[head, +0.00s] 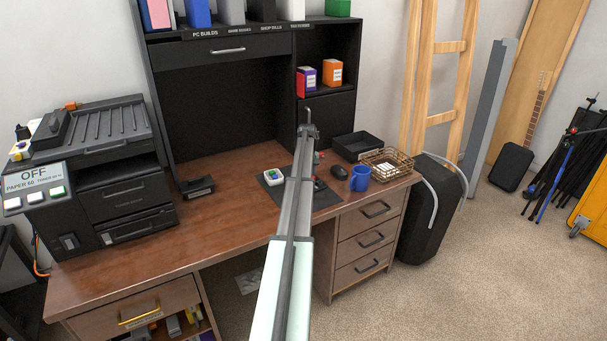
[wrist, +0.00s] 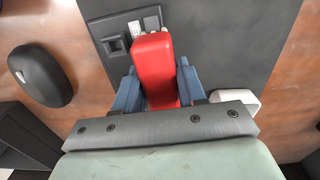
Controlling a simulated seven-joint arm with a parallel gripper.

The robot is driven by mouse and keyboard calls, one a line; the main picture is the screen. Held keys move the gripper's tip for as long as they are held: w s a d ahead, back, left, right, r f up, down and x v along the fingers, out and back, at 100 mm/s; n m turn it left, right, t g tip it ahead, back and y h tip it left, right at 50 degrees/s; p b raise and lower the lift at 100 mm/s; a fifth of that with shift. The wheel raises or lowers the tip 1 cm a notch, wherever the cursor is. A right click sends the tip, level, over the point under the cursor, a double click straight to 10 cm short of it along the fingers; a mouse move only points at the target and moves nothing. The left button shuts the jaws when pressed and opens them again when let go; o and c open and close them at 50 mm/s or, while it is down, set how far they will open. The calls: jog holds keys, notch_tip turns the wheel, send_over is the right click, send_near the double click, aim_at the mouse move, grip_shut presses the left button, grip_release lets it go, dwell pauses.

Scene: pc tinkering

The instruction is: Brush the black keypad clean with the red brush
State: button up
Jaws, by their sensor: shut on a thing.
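My gripper (wrist: 155,92) is shut on the red brush (wrist: 152,60), with its blue fingers on either side of it. The brush is over the dark mat (wrist: 225,45). The black keypad (wrist: 115,44) seems to be the dark piece with square grey parts beside and partly under the brush. Small pale bits show near the brush's far end. Whether the brush touches the keypad cannot be told. In the head view my arm hides most of the keypad area.
A black mouse (head: 309,170), a blue mug (head: 359,178), a wire basket (head: 388,164) and a black tray (head: 357,146) stand right of the mat. A white device with coloured buttons (head: 272,177) sits left of my arm.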

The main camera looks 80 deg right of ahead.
jog(key=shift+s+a, duration=0.9)
jog(key=shift+s, duration=0.1)
jog(key=shift+r, duration=4.35)
